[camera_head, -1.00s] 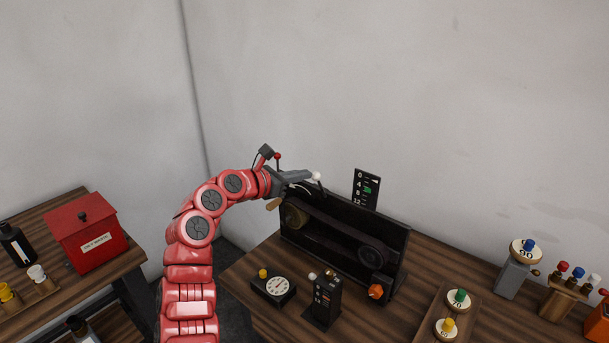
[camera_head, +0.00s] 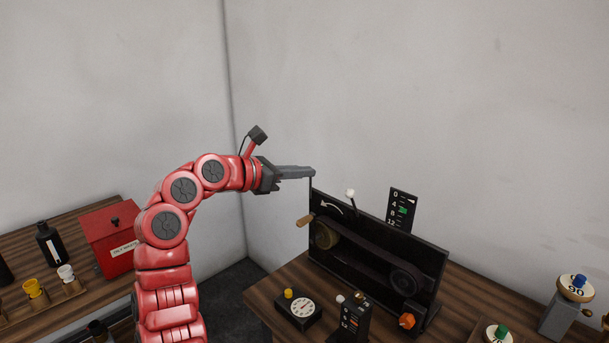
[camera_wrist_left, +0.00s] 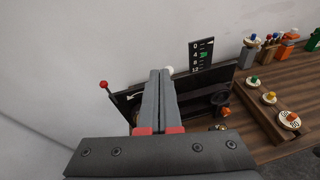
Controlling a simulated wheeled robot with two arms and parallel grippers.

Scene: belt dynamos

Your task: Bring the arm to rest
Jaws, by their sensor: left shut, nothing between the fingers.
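My left gripper (camera_head: 312,173) is shut and empty, its fingers pointing right in the head view. It is above the left end of the black belt dynamo panel (camera_head: 378,238), apart from the white-knobbed lever (camera_head: 350,194). The closed fingers also show in the left wrist view (camera_wrist_left: 158,76), in front of the panel and hiding part of it. The panel carries two pulleys, a wooden crank handle (camera_head: 305,221) and an orange knob (camera_head: 407,321). My right gripper is in neither view.
A numbered scale (camera_head: 401,208) stands behind the panel. A dial gauge (camera_head: 301,309) and a small black upright box (camera_head: 354,320) stand in front. A red box (camera_head: 111,240) and bottles are on the left table.

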